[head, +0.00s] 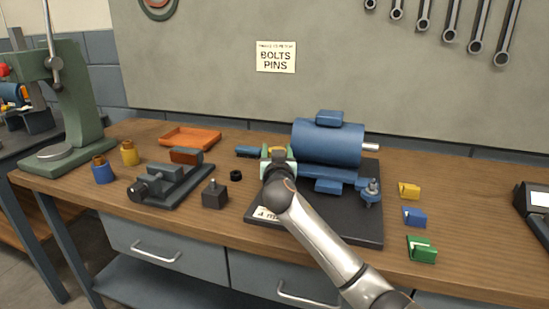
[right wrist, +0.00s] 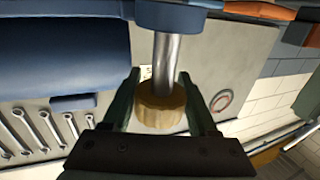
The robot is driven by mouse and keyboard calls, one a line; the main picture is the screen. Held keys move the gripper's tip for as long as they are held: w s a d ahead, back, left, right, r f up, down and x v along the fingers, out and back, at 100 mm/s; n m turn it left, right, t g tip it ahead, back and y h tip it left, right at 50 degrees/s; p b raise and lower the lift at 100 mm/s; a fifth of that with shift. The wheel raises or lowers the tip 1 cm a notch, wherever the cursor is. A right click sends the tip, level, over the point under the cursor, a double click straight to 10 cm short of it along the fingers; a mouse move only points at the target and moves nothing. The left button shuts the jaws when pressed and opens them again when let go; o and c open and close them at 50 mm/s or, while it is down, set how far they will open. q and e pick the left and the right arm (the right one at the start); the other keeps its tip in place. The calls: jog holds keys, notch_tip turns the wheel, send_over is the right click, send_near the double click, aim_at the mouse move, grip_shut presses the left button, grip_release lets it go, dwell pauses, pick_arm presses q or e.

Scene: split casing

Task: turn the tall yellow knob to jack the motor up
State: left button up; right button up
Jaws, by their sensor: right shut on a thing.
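The blue motor (head: 327,143) with its bare shaft (head: 371,147) sits on a black base plate (head: 340,232) on the bench. My right gripper (head: 277,160) is at the left end of the motor and covers most of what is there. In the right wrist view the fingers of my right gripper (right wrist: 161,97) stand on either side of a round yellow knob (right wrist: 159,108) on a metal stem (right wrist: 165,60) and are shut on it. The knob's turn angle cannot be read. My left gripper is not in view.
A grey vise (head: 170,185), a dark block with a pin (head: 215,195) and an orange tray (head: 190,138) stand left of the plate. Yellow (head: 409,190), blue (head: 414,217) and green (head: 421,249) blocks lie right. A green press (head: 65,105) stands far left.

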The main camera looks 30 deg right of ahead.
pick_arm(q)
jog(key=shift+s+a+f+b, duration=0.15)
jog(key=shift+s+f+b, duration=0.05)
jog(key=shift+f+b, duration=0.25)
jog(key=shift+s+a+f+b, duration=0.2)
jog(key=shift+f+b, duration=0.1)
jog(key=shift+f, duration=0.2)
pick_arm(e)
jog(key=shift+s+d+f+m+g+h, duration=0.1)
jog(key=shift+f+m+g+h, duration=0.1)
jog(key=shift+m+g+h, duration=0.3)
jog(key=shift+s+f+m+g+h, duration=0.1)
jog(key=shift+f+m+g+h, duration=0.15)
jog(key=shift+h, duration=0.35)
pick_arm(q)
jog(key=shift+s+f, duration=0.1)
pick_arm(e)
jog(key=shift+g, duration=0.25)
jog(key=o, duration=1)
jog(key=shift+c, duration=0.2)
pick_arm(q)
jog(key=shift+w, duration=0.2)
pick_arm(e)
jog(key=o, duration=0.4)
jog(key=shift+d+r, duration=0.1)
jog(key=shift+r, duration=0.2)
